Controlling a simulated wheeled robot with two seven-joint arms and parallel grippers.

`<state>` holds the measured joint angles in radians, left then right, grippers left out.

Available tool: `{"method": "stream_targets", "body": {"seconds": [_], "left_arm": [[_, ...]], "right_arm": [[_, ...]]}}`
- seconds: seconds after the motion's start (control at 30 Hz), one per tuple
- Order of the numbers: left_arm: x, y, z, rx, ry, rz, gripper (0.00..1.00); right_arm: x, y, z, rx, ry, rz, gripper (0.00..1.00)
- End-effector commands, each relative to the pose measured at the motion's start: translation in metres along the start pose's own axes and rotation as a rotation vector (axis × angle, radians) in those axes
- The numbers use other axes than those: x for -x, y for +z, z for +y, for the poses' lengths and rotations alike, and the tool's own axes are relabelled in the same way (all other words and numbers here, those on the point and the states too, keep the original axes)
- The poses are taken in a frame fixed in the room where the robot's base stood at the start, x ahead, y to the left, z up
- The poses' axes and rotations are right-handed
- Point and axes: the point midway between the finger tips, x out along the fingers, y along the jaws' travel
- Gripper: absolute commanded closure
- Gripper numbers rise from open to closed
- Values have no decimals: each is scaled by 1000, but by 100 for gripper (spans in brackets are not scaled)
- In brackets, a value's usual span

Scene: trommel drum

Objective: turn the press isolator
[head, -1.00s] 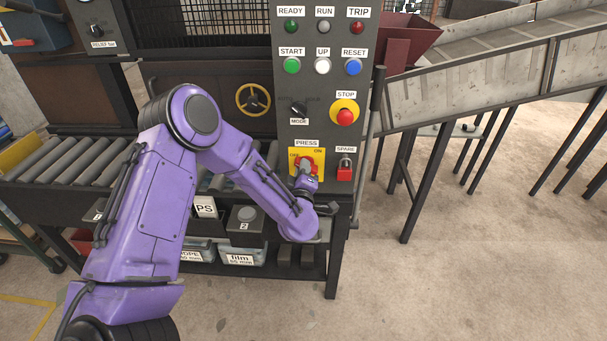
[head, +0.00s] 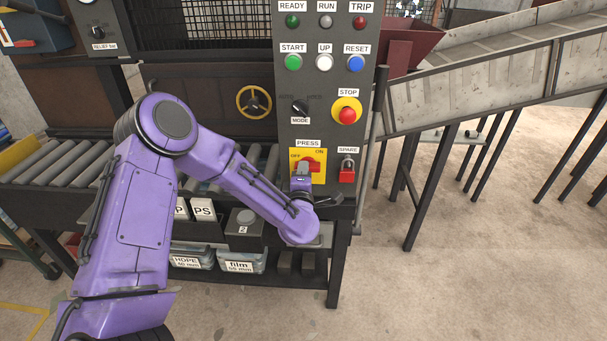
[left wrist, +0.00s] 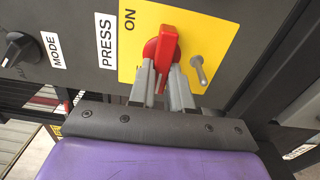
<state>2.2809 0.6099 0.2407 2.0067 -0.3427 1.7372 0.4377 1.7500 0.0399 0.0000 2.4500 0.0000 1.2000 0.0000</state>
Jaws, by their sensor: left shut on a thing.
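The press isolator is a red rotary handle on a yellow plate (head: 321,178) below the PRESS label, low on the dark control panel. The red handle (head: 313,163) shows partly behind my gripper in the head view. In the left wrist view the handle (left wrist: 166,42) stands out from the plate (left wrist: 205,35) and lies roughly sideways to the panel's lettering. My left gripper (left wrist: 163,76) is shut on it, one grey finger on each side. In the head view the gripper (head: 302,176) is small and its fingers are hard to make out. My right gripper is not in view.
A red padlock (head: 346,173) under SPARE hangs close to the right of the plate. The MODE knob (head: 299,108) and the red STOP button (head: 347,114) are above. A grey metal pin (left wrist: 199,70) stands on the yellow plate beside my fingers.

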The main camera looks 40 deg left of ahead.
Motion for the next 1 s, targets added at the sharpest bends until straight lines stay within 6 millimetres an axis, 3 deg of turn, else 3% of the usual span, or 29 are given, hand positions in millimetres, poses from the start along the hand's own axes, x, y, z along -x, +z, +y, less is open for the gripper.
{"method": "stream_targets", "body": {"seconds": [0.33, 0.37, 0.43, 0.77, 1.0], "left_arm": [[1, 0, -1, 5, -3, 0, 100], [1, 0, -1, 5, -3, 0, 78], [1, 0, -1, 5, -3, 0, 56], [8, 1, -1, 3, -2, -2, 56], [62, 1, -3, 3, -2, -5, 56]], "right_arm": [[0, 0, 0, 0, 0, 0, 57], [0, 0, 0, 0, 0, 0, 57], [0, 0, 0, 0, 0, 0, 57], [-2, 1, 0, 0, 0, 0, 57], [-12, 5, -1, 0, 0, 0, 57]]}}
